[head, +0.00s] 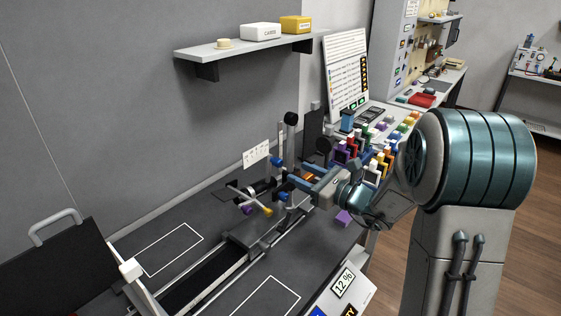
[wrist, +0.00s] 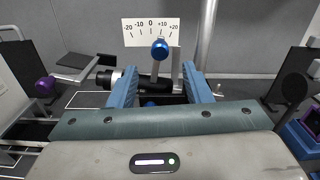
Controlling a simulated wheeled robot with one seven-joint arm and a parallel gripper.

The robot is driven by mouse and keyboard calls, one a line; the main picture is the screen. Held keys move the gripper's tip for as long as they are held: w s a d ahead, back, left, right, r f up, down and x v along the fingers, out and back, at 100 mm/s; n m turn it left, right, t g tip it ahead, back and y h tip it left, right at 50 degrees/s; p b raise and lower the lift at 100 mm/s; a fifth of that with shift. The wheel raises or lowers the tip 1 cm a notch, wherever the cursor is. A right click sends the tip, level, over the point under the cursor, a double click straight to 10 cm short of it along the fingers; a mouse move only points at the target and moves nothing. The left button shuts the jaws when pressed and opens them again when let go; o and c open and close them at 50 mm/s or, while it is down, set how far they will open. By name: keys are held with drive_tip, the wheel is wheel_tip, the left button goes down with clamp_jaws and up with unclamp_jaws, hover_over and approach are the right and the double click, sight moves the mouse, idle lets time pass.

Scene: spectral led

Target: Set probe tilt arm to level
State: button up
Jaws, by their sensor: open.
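A white scale card (wrist: 151,31) marked from -20 to +20 stands upright beyond my gripper; it also shows in the head view (head: 256,153). The probe tilt arm appears to be the lever with a blue ball knob (wrist: 160,50). The knob appears just below the card, between the 0 and +10 marks in this view. My gripper (wrist: 161,70) is open, its blue fingers on either side of the knob in the picture. I cannot tell whether they touch it. In the head view my gripper (head: 284,171) reaches the fixture from the right.
A black cylindrical probe body (wrist: 118,78) lies left of the lever. A second blue knob (wrist: 150,103) shows lower between the fingers. A metal post (head: 290,145) rises close by. Crowded coloured blocks (head: 345,152) stand behind my gripper. A rail (head: 225,270) runs along the bench.

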sight(281, 164)
drive_tip(key=p+x, duration=0.1)
drive_tip(key=x, duration=0.7)
drive_tip(key=shift+c, duration=0.4)
